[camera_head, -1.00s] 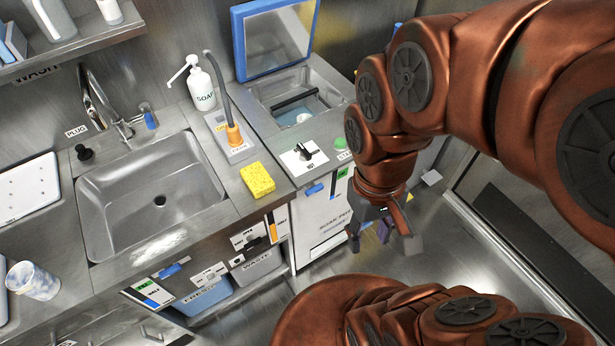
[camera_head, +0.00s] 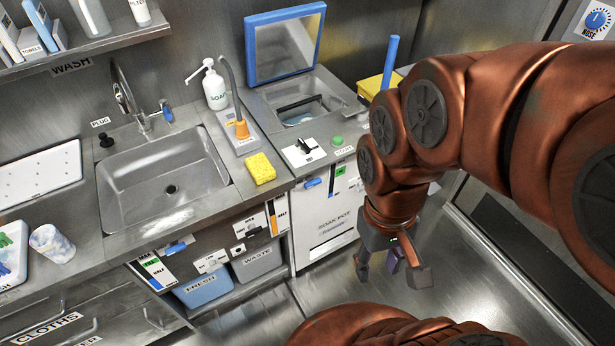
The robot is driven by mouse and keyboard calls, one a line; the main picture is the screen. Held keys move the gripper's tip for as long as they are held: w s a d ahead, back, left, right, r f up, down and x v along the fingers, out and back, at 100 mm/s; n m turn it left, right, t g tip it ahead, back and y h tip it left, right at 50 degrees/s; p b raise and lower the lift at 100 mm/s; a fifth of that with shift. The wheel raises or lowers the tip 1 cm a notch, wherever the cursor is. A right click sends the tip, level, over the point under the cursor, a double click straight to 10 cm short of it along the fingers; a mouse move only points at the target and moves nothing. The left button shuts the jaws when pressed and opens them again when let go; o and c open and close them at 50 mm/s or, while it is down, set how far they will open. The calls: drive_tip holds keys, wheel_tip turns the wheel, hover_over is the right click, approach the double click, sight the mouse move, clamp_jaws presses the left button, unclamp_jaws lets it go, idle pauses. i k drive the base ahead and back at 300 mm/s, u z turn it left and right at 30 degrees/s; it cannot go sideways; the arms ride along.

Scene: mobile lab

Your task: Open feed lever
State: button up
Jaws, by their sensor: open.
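No lever can be read clearly as the feed lever. A white plate with a small black handle (camera_head: 238,249) is on the cabinet front above the waste bin; its lettering is too small to read. A blue handle (camera_head: 313,183) sits on the front of the soak pot unit (camera_head: 325,222), and another blue handle (camera_head: 175,248) is on the cabinet front below the sink. My gripper (camera_head: 393,272) hangs fingers down, open and empty, in front and to the right of the soak pot unit. It is apart from all of these handles.
The sink (camera_head: 165,185) is at left, with a yellow sponge (camera_head: 260,168) and soap bottle (camera_head: 215,88) nearby. Fresh (camera_head: 202,288) and waste (camera_head: 257,264) bins sit below the counter. A blue-framed lid (camera_head: 284,45) stands open. The floor around my gripper is clear.

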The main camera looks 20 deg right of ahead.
sight(310, 182)
drive_tip(key=k, duration=1)
drive_tip(key=u, duration=0.35)
drive_tip(key=i, duration=0.55)
drive_tip(key=u, duration=0.3)
